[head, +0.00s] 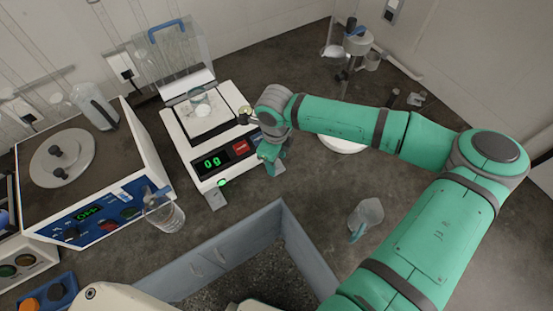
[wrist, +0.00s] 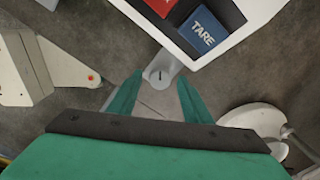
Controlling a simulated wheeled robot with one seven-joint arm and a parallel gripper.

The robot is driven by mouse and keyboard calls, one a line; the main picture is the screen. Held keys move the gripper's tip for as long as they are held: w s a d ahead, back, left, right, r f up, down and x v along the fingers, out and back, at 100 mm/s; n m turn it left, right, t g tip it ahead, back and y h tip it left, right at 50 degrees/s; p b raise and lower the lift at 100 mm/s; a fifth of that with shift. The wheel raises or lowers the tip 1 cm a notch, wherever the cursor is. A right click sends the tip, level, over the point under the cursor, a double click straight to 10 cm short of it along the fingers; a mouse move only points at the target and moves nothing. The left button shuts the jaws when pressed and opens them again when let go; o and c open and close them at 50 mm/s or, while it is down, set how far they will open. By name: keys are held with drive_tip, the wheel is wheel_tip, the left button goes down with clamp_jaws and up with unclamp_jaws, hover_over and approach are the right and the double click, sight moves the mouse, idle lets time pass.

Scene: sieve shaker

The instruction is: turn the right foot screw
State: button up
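The balance (head: 195,147) stands on the bench with its display reading 0 g. Its right foot screw (wrist: 160,75) shows in the wrist view as a pale round head with a dark slot, on a grey tab at the corner of the balance. My gripper (wrist: 158,84) is open, with one green fingertip on each side of the screw. A gap shows between each finger and the screw head. In the head view my gripper (head: 272,160) is at the balance's front right corner and hides the right foot. The left foot (head: 215,198) is in plain view.
The TARE button (wrist: 203,30) and a red button are close above the fingers in the wrist view. A glass beaker (head: 200,103) sits on the balance pan. An open grey bin (head: 215,262) is in front.

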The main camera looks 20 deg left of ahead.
drive_tip(key=shift+r, duration=0.1)
wheel_tip(320, 180, up, 11)
drive_tip(key=shift+s+f, duration=0.15)
drive_tip(key=shift+f, duration=0.05)
idle(0.4)
